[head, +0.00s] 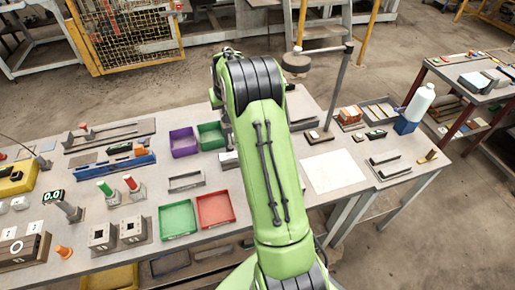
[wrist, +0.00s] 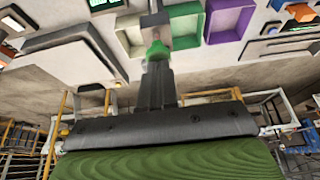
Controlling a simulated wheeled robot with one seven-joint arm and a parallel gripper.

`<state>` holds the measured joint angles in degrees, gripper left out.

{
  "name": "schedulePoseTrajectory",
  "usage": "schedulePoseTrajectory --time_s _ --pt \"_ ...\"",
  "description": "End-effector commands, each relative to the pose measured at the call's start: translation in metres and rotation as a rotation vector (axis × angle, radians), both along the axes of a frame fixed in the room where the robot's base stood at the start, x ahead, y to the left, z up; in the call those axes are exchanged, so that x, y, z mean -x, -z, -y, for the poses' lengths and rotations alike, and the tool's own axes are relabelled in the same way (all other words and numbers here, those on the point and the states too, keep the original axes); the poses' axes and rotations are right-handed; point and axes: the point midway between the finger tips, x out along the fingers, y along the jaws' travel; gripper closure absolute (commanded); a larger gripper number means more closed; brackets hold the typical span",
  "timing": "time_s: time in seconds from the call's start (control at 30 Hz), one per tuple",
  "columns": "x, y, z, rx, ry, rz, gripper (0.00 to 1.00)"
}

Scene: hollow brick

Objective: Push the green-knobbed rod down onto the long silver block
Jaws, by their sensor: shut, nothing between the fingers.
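In the wrist view my gripper (wrist: 157,66) has its dark fingers together, with nothing held between them. A green knob (wrist: 157,49) shows right at the fingertips; whether they touch cannot be told. A silver-grey block (wrist: 155,22) lies just beyond the knob, and the rod under the knob is mostly hidden. In the head view my green arm covers my gripper and this knob. The left end of a silver-grey block (head: 228,160) shows beside the arm, near the green tray.
A purple tray (head: 184,142) and a green tray (head: 210,136) lie left of my arm. Nearer are a green tray (head: 177,218) and a red tray (head: 215,209). Green-topped (head: 104,187) and red-topped (head: 131,182) posts stand further left. A white sheet (head: 334,171) lies right.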

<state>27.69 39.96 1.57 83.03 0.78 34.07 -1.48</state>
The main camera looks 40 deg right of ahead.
Motion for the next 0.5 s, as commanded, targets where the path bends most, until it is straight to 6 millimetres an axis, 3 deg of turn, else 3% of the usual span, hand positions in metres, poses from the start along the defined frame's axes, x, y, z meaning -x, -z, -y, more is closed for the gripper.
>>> schedulePoseTrajectory --time_s 0.5 --pt "0.0 0.017 0.0 0.0 0.0 -0.001 1.0"
